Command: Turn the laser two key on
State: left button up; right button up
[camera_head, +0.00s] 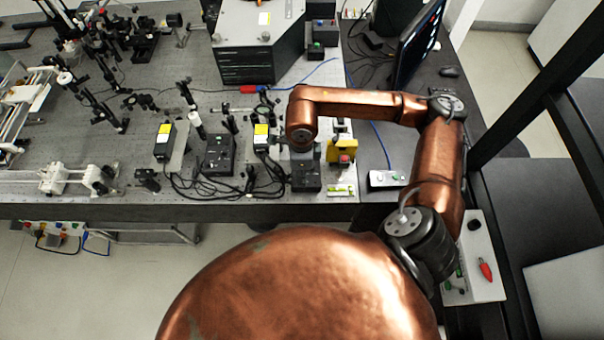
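Two black laser control boxes stand near the bench's front edge: a left one (218,155) and a right one (306,176). I cannot tell which is laser two, and the key is too small or hidden to make out. My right arm reaches in from the right, and its wrist end is above the far part of the right box. My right gripper (303,153) is mostly hidden under the wrist; its fingers cannot be made out, nor whether they touch anything. My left gripper is not in view.
A yellow box with a red button (343,157) stands just right of the right control box. Yellow-labelled units (164,141) and loose black cables (215,187) lie to the left. A large grey instrument (258,45) and a monitor (417,43) stand behind.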

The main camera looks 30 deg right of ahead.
notch_tip(320, 180, up, 11)
jog(key=shift+r, duration=0.2)
dwell(0.6)
